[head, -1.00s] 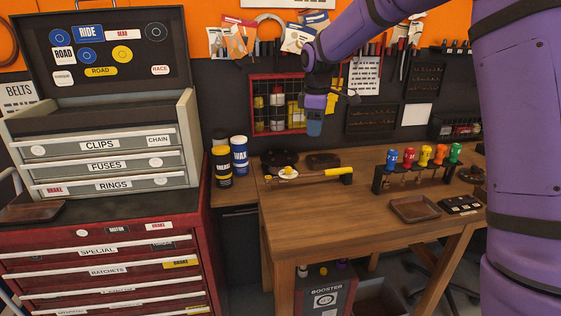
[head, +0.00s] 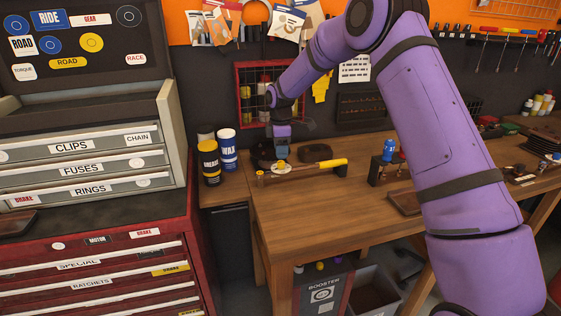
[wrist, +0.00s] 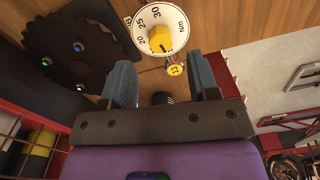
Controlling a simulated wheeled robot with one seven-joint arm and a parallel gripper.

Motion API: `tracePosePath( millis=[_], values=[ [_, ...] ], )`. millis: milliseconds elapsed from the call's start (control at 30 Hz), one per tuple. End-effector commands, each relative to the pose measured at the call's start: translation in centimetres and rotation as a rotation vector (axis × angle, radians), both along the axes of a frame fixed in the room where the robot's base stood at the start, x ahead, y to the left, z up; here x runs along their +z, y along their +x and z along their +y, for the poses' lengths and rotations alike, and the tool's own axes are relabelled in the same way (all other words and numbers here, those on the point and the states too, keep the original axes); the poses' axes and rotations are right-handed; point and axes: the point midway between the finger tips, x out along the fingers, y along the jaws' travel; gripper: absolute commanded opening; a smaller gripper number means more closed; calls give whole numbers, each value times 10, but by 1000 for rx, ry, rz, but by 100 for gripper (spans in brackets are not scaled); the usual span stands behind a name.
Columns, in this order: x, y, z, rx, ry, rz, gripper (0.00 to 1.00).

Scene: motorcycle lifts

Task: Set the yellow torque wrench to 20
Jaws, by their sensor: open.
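The yellow torque wrench (head: 318,165) lies on the wooden workbench in the head view, its yellow handle to the right. Its round white dial (wrist: 160,29) shows in the wrist view, with numbers including 20, 25 and 30 and "Nm". A yellow knob (wrist: 159,39) sits at the dial's centre; I cannot tell for sure which number it points to. My gripper (head: 281,152) points down just above the dial end. In the wrist view my gripper (wrist: 161,75) is open and empty. The dial lies just beyond the fingertips, and nothing shows touching it.
Black and blue cans (head: 228,150) stand left of the wrench. Dark sprocket-like parts (wrist: 66,51) lie beside the dial. The bench (head: 300,205) is clear in front.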

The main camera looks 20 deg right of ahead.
Motion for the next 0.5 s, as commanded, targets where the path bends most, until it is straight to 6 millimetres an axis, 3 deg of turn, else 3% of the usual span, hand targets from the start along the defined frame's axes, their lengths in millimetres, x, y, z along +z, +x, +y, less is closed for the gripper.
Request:
tracePosePath(
  millis=[200, 500],
  values=[
    [-33, -1, 1, 0, 0, 1, 55],
    [-48, -1, 1, 0, 0, -1, 55]
  ],
)
